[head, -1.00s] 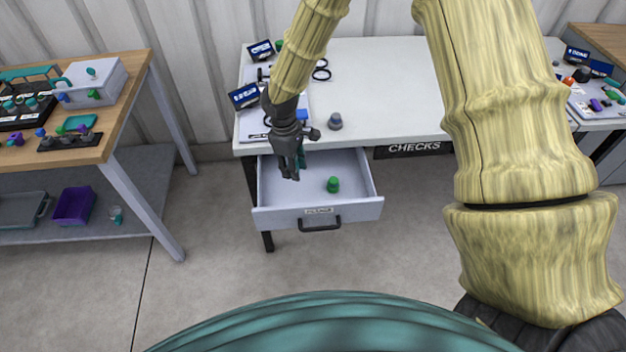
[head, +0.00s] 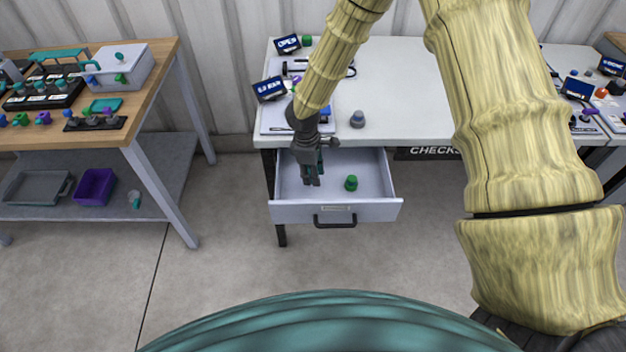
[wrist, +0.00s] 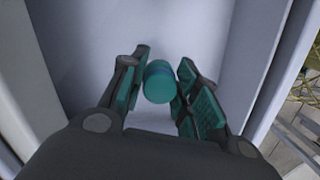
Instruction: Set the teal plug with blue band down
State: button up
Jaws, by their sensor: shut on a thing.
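The teal plug with blue band (wrist: 160,84) is between the two fingers of my gripper (wrist: 165,60) in the wrist view, with its round teal end toward the camera and the blue band behind it. My gripper is shut on it. In the head view my gripper (head: 312,182) points down over the left part of the open drawer (head: 290,213); the plug is mostly hidden by the fingers there. The pale drawer floor (wrist: 200,20) lies beyond the plug in the wrist view. I cannot tell whether the plug touches it.
A green plug (head: 351,183) stands in the drawer, right of my gripper. A grey plug (head: 357,119) stands on the white table (head: 420,90) above. The drawer's side walls stand close on either side. A wooden bench (head: 150,75) with several plugs is at left.

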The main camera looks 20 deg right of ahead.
aim_at(309, 170)
jog(key=shift+f, duration=1.8)
jog(key=shift+f, duration=0.1)
jog(key=o, duration=1)
jog(key=r, duration=0.8)
jog(key=a+r+b, duration=0.1)
jog(key=r, duration=0.3)
jog(key=shift+w+a, duration=0.1)
jog(key=shift+w, duration=0.3)
